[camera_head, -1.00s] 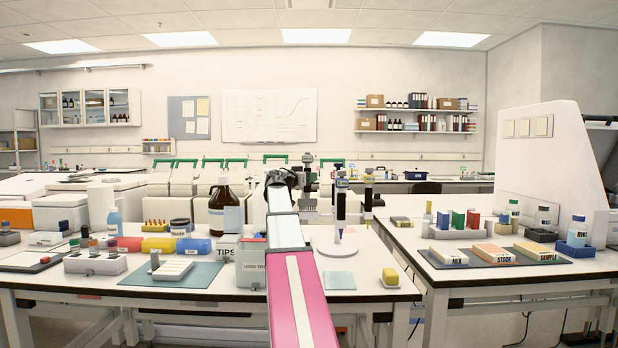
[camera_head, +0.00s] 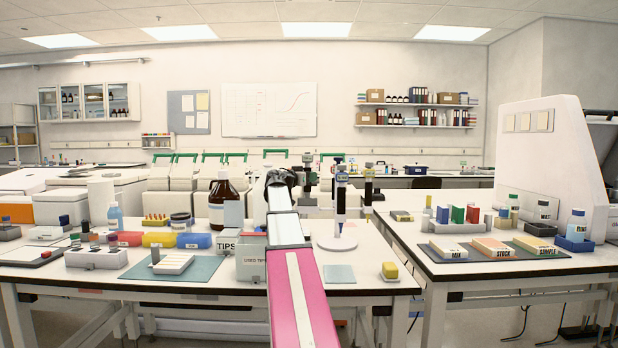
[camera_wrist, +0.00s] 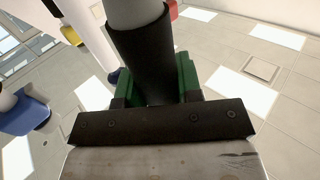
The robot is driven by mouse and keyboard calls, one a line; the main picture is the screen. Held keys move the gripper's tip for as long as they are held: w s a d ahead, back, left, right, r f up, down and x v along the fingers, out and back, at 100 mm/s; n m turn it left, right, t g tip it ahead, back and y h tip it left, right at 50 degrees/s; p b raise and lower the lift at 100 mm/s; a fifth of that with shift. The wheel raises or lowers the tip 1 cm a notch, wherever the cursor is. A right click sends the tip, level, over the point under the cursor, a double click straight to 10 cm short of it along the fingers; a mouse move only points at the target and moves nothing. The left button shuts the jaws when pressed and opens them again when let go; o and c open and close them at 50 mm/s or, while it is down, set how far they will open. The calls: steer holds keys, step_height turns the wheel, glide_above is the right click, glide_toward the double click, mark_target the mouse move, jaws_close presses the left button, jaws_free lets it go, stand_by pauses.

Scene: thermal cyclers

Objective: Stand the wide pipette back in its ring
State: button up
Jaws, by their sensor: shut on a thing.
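My gripper (camera_wrist: 155,84) is shut on a pipette with a dark grip sleeve (camera_wrist: 143,55) and a light grey upper part. The green finger pads press on either side of the sleeve. In the head view the held pipette (camera_head: 308,172) stands about upright at the end of my arm, left of the pipette stand. The stand has a round white base (camera_head: 334,243). A blue and white pipette (camera_head: 341,195) and a dark one with yellow (camera_head: 368,188) hang upright there. Blue (camera_wrist: 25,112) and yellow (camera_wrist: 72,35) parts show in the wrist view. The empty ring cannot be made out.
A brown bottle (camera_head: 226,198) and a grey tips box (camera_head: 251,264) stand left of my arm. A gap separates this bench from the right one.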

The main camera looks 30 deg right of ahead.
steer(key=shift+f, duration=1.5)
stand_by(0.4)
steer(key=o, duration=0.7)
steer(key=v, duration=1)
steer(key=shift+s+a, duration=0.15)
steer(key=shift+a, duration=0.2)
